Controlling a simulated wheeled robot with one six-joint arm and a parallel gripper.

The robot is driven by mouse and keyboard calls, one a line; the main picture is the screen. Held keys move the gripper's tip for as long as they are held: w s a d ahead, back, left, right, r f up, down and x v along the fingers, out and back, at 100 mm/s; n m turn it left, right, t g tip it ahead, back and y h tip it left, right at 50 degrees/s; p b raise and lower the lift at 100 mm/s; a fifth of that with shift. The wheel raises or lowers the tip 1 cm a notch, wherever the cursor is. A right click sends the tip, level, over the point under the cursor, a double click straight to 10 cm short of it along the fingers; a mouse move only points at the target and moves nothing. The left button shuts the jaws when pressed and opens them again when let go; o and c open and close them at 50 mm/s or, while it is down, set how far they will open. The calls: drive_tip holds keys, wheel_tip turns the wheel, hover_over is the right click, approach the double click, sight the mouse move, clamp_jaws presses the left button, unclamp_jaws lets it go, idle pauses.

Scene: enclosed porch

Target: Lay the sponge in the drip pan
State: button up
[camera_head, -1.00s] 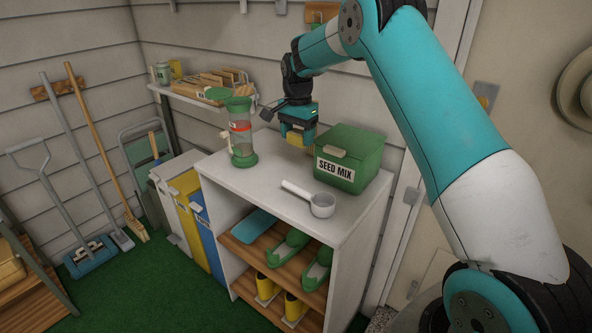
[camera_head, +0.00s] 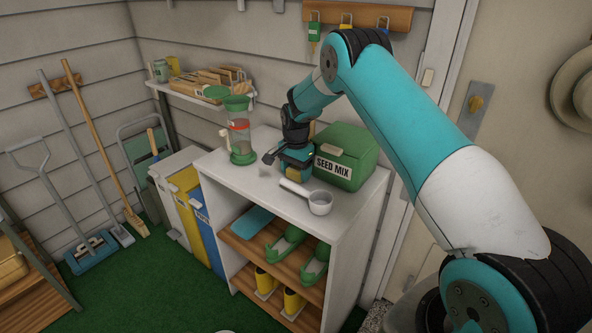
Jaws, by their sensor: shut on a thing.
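My gripper (camera_head: 291,172) points down, low over the white top of the cabinet (camera_head: 233,172), between the green feeder and the green seed box. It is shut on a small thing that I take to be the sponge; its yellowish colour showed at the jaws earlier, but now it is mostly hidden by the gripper. I cannot make out a drip pan for certain. A flat blue piece (camera_head: 252,219) lies on the cabinet's upper wooden shelf, and I cannot tell whether it is a pan.
The green feeder (camera_head: 240,140) stands left of my gripper. The green SEED MIX box (camera_head: 345,157) is close on the right. A white scoop (camera_head: 319,203) lies in front. Green clogs (camera_head: 284,247) and yellow boots (camera_head: 293,301) fill the shelves. The top's front left is clear.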

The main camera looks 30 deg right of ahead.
drive_tip(key=shift+f, duration=0.15)
drive_tip(key=o, duration=0.9)
